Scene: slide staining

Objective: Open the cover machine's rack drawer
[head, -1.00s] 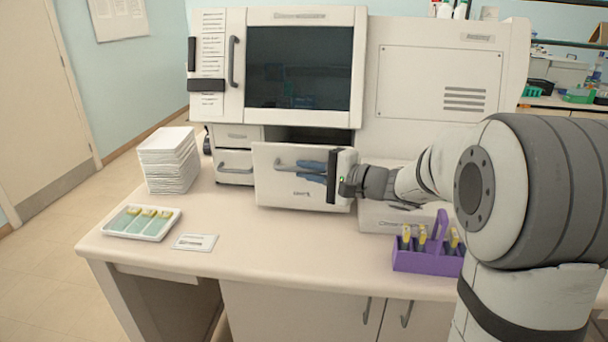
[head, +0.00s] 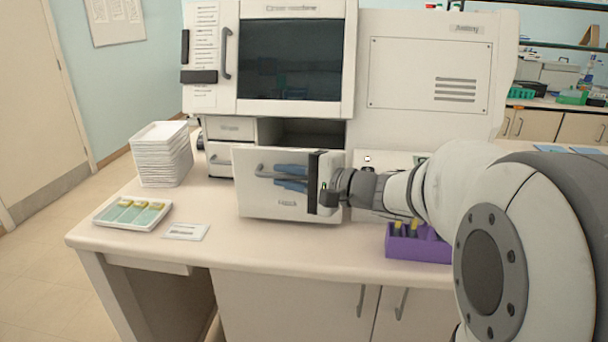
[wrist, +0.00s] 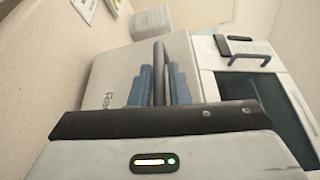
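The cover machine (head: 228,100) is a white cabinet with a dark window at the back of the bench. Its rack drawer (head: 252,205) has a white front with a grey bar handle (head: 262,171) and stands pulled out towards me, with a dark opening behind it. My gripper (head: 277,178) has its blue fingers at the handle. In the wrist view the fingers (wrist: 160,80) lie close on both sides of the handle bar (wrist: 159,58), shut on it. Part of the handle is hidden by the fingers. The drawer's inside is hidden.
A stack of white trays (head: 163,160) stands left of the drawer. A tray with slides (head: 108,220) and a white card (head: 187,231) lie in front of it. A purple rack (head: 425,250) stands right, partly behind my arm. The bench front before the drawer is clear.

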